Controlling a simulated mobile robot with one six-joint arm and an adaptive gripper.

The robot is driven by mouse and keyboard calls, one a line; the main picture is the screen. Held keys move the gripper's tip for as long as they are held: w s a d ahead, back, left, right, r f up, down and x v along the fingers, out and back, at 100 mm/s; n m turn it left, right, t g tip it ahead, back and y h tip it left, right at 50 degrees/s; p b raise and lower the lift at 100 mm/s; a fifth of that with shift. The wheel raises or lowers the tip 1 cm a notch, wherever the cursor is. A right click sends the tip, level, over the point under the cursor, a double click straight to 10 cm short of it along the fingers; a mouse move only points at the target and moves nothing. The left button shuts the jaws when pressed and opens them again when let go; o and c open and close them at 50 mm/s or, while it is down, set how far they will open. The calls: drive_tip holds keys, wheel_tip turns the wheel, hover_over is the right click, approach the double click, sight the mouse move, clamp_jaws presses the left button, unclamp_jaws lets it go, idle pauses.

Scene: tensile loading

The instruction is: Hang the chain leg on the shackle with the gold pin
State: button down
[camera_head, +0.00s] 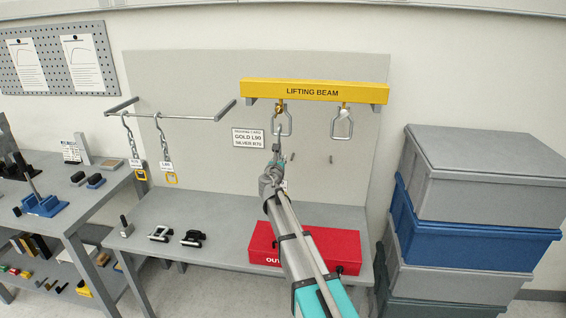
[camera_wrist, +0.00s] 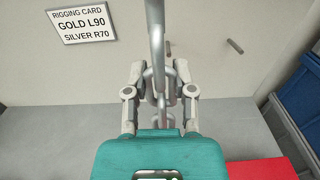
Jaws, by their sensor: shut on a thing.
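The yellow lifting beam (camera_head: 314,92) carries two shackles. The left shackle (camera_head: 290,122) has a pin that looks gold. The right shackle (camera_head: 342,128) has a paler pin. My gripper (camera_head: 274,150) is just below the left shackle in the head view. In the wrist view my gripper (camera_wrist: 160,88) is shut on the metal links of a chain leg (camera_wrist: 157,45), which run upright between the fingers. The chain's top link (camera_head: 278,129) appears close to the left shackle; I cannot tell if they touch. The chain's lower end is mostly hidden by my arm.
Two other chain legs (camera_head: 129,140) (camera_head: 160,140) with tags hang from a rail at left. A rigging card (camera_wrist: 82,25) reads gold L90, silver R70. A red box (camera_head: 345,250) sits on the bench below. Stacked bins (camera_head: 480,200) stand at right.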

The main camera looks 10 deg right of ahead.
drive_tip(key=shift+x, duration=1.7)
drive_tip(key=shift+w+f, duration=0.1)
drive_tip(key=shift+w, duration=0.05)
drive_tip(key=shift+f+b, duration=1.55)
drive_tip(key=shift+b, duration=0.1)
drive_tip(key=shift+c, duration=1.9)
unclamp_jaws()
